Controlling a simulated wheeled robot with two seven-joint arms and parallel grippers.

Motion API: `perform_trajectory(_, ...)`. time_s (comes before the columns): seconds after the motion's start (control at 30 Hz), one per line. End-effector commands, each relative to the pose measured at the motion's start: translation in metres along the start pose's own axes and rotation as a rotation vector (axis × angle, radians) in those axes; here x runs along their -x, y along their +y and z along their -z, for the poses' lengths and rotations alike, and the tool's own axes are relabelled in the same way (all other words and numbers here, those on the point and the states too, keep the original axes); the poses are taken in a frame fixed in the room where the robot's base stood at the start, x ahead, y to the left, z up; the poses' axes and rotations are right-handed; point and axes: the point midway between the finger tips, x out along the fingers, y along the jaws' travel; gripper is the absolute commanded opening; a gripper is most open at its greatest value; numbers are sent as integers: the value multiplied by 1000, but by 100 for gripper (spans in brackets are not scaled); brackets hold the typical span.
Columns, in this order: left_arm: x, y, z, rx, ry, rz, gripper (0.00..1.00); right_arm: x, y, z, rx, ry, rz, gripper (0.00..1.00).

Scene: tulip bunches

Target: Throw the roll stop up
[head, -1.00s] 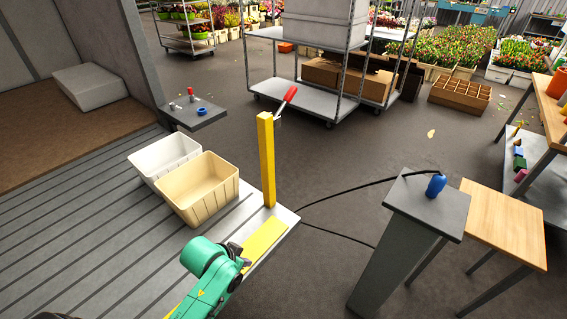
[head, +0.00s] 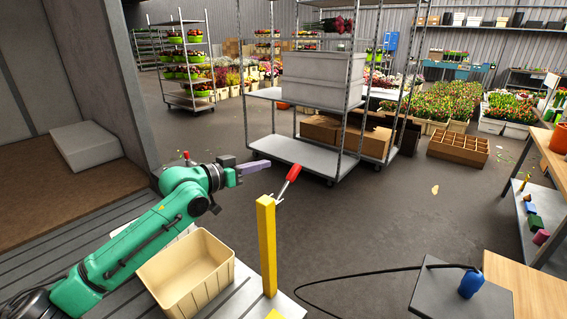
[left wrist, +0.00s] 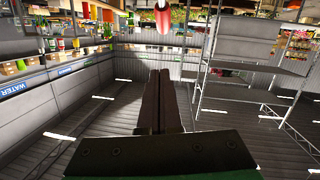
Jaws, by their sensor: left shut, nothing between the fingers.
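A yellow post (head: 266,245) stands upright at the corner of the grey platform. A lever with a red grip (head: 292,174) is at its top, tilted up to the right. My left gripper (head: 268,166) is shut and empty, up and left of the red grip and apart from it in the picture. In the left wrist view the shut fingers (left wrist: 160,74) point ahead, and the red grip (left wrist: 162,18) shows above their tips at the top edge. A bit of yellow (head: 274,314) shows at the post's foot, mostly cut off. My right gripper is not in view.
A cream crate (head: 188,278) stands left of the post, below my left arm. A wheeled rack (head: 300,160) stands behind the post. A grey pedestal with a blue bottle-like object (head: 471,284) is at lower right. Floor is clear between post and rack.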

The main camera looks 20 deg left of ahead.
Motion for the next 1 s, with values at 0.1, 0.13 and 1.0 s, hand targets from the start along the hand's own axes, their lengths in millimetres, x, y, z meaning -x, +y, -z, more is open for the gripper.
perform_trajectory(0.1, -27, 2, 6, 4, 1, -2, 0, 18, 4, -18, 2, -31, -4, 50)
perform_trajectory(0.13, -33, 3, 6, 4, 0, -3, 0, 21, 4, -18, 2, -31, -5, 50)
perform_trajectory(1.0, -88, 1, -30, -1, -13, 0, 0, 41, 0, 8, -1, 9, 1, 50)
